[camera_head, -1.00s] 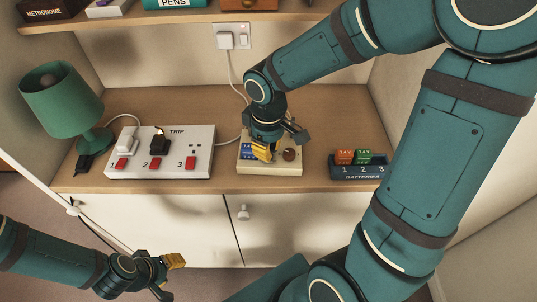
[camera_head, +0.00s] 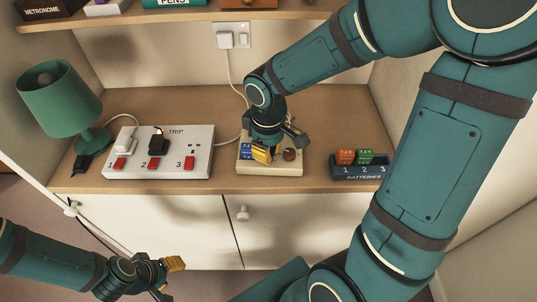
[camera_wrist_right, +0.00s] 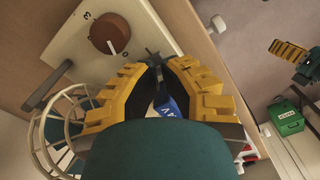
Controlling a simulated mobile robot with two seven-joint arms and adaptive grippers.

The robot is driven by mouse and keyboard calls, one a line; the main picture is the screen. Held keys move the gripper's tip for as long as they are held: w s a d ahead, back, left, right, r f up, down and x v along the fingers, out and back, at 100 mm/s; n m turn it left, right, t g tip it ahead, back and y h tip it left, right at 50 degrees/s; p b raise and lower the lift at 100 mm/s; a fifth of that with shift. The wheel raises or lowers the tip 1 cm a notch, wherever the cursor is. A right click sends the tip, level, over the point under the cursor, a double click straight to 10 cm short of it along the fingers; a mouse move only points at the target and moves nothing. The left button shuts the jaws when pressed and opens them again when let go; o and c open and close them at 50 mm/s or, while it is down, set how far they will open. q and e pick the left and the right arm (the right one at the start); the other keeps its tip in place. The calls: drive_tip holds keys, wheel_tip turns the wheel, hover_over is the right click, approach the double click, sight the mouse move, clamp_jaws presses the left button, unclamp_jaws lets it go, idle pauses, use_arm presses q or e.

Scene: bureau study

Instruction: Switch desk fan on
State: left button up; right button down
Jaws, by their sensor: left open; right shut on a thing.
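In the right wrist view the brown knob (camera_wrist_right: 109,34) is marked 0 and 3, and a wire fan cage (camera_wrist_right: 45,128) shows at lower left. My right gripper (camera_head: 262,156) points down over the base, left of the knob. In the wrist view it is shut on a blue battery (camera_wrist_right: 170,110), mostly hidden by the fingers. My left gripper (camera_head: 172,277) is open and empty, low in front of the cabinet.
A white power strip (camera_head: 205,135) with red switches and two plugs is left of the base. A green lamp (camera_head: 62,98) stands farther left. A battery rack (camera_head: 358,173) with orange and green batteries is at right. A wall socket (camera_head: 240,36) is behind.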

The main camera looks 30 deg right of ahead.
drive_tip(key=shift+f+b, duration=0.6)
drive_tip(key=shift+f, duration=0.15)
idle(0.3)
drive_tip(key=shift+r, duration=0.15)
drive_tip(key=shift+r+p, duration=3)
drive_tip(key=shift+r, duration=0.45)
drive_tip(key=shift+f, duration=0.1)
